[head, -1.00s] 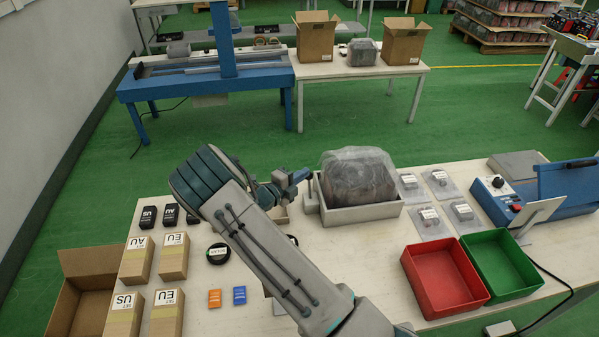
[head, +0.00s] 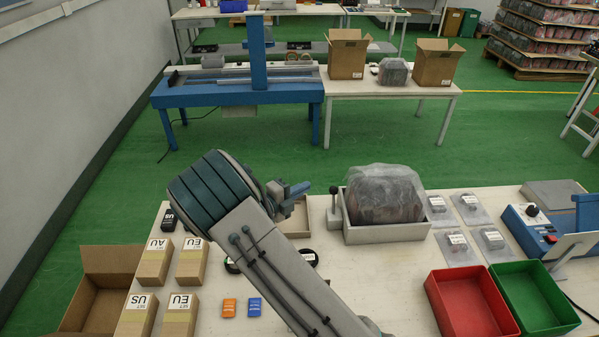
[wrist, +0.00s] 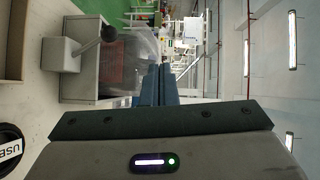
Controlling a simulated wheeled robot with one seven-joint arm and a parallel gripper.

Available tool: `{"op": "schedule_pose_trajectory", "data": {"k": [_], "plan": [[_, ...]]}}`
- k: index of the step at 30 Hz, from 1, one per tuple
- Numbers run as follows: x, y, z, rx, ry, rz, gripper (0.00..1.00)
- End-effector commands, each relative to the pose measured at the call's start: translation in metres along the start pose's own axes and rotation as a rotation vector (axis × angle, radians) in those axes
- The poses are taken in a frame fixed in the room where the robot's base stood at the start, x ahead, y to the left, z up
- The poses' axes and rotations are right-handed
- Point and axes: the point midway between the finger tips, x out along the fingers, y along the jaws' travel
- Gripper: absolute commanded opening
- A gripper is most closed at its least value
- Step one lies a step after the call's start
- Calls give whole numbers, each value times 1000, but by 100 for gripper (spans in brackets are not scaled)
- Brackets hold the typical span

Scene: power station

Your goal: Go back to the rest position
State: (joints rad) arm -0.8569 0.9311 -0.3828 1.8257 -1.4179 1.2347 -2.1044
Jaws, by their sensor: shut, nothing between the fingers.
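My gripper (head: 299,189) is at the end of my arm, raised above the middle of the table (head: 400,275) and pointing to the right in the head view. In the wrist view its blue fingers (wrist: 157,85) are together with nothing between them. A grey tray (head: 385,236) holding a plastic-wrapped bundle (head: 384,195) stands to the right of the gripper. The tray and bundle also show at the upper left of the wrist view. A small lever with a dark knob (head: 333,190) stands at the tray's left side.
Several small cartons (head: 155,262) and an open cardboard box (head: 103,290) are at the left. A red bin (head: 470,305) and a green bin (head: 532,300) are at the right. Open green floor lies behind the table.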

Motion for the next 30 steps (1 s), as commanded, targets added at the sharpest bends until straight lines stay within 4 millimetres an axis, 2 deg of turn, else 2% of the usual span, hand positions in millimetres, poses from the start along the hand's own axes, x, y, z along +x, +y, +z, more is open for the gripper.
{"op": "schedule_pose_trajectory", "data": {"k": [5,8,14,18,23,30], "plan": [[1,-1,-1,5,4,2,0],[8,-8,-14,91,50,44,0],[27,-30,-72,486,263,200,0],[30,-44,-115,807,451,289,0],[25,-58,-160,1170,681,351,0],[4,-77,-219,1695,1055,364,0]]}}
